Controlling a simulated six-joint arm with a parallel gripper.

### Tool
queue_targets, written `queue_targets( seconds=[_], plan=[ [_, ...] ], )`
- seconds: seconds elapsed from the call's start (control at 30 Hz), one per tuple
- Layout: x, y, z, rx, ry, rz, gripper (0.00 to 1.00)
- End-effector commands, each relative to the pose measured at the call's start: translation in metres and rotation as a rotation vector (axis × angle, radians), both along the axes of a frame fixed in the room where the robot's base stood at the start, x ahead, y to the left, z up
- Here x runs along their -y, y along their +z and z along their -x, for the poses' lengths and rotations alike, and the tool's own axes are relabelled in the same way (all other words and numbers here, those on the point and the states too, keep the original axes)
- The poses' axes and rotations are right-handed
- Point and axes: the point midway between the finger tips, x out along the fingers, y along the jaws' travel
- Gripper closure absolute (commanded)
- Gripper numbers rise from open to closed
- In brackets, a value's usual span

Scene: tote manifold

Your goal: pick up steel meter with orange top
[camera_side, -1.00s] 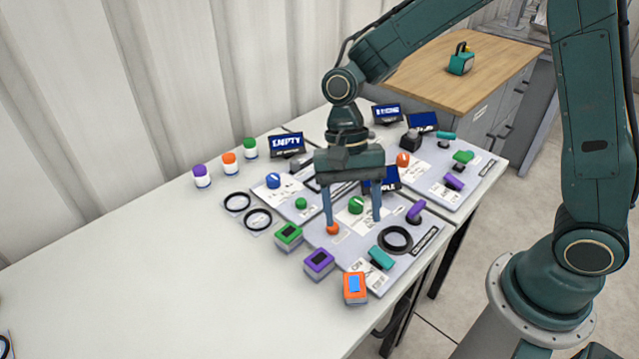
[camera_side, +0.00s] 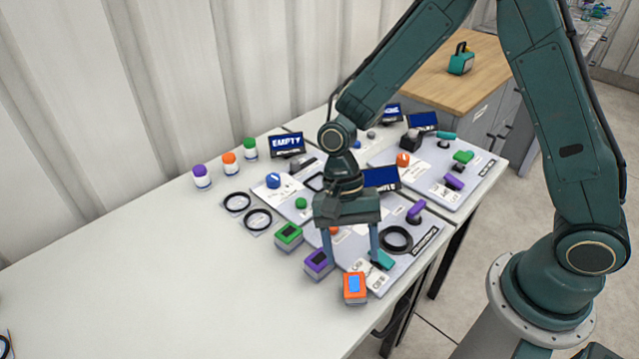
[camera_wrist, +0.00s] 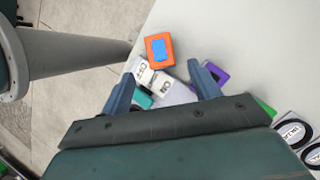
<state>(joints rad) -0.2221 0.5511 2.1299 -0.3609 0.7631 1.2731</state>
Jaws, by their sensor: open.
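The steel meter with the orange top (camera_side: 355,288) stands on the white table near its front edge, with a blue display on its top. It also shows in the wrist view (camera_wrist: 159,50), ahead of my fingertips and clear of them. My gripper (camera_side: 352,263) is open and empty, pointing down just behind the meter, over the near panel's front edge. Its two fingers (camera_wrist: 162,80) show in the wrist view with white label cards between them. A purple-topped meter (camera_side: 319,263) stands close to my left finger, and a green-topped meter (camera_side: 289,235) is farther left.
A teal handle (camera_side: 382,258) sits close to my right finger, with a black ring (camera_side: 396,239) behind it. Two black rings lie left of the panel. The white table (camera_side: 180,290) is clear at left front.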

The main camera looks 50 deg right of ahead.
Motion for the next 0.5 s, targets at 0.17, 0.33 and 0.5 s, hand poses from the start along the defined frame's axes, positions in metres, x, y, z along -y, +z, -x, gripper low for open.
queue_targets(
  seconds=[0.17, 0.33, 0.5],
  plan=[
    [-0.004, -0.019, 0.008, -0.003, 0.000, 0.000, 0.38],
    [-0.005, -0.024, 0.010, 0.000, 0.000, 0.000, 0.38],
    [-0.005, -0.025, 0.010, 0.000, 0.000, 0.000, 0.38]
  ],
)
